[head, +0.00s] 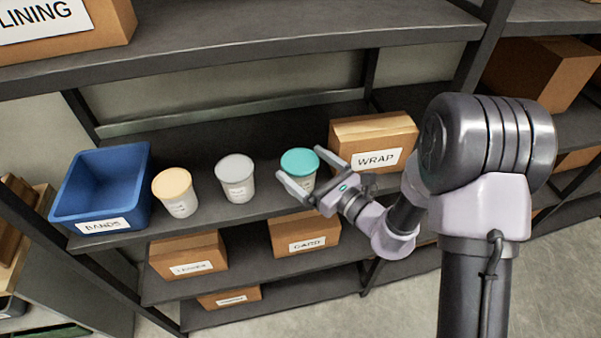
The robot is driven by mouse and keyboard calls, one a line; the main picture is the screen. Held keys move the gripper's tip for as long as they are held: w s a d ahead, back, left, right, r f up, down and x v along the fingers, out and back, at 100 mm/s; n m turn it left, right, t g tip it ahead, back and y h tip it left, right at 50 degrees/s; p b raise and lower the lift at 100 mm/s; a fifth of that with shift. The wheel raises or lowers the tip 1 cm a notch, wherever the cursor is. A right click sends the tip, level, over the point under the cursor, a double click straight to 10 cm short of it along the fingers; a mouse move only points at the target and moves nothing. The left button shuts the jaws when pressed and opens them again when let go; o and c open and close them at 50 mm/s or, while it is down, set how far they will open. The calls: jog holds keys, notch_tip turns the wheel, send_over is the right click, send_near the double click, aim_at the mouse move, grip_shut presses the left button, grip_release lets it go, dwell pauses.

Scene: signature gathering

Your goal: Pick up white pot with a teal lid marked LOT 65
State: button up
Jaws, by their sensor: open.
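The white pot with a teal lid (299,163) stands upright on the middle shelf, left of the WRAP box. Its lower front is partly hidden by my gripper, and I cannot read its label. My gripper (304,168) is open. One finger lies at the pot's left front and the other reaches past its right side, so the pot appears to be between the fingers. I cannot tell whether either finger touches it.
A blue BANDS bin (101,190) is at the far left. The WRAP box (373,142) stands close on the right.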

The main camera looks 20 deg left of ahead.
aim_at(289, 153)
jog(key=x, duration=0.5)
jog(key=shift+s+r+b, duration=0.1)
jog(key=shift+r+b, duration=0.1)
jog(key=shift+b, duration=0.15)
jog(key=shift+c, duration=0.5)
jog(key=c, duration=1.8)
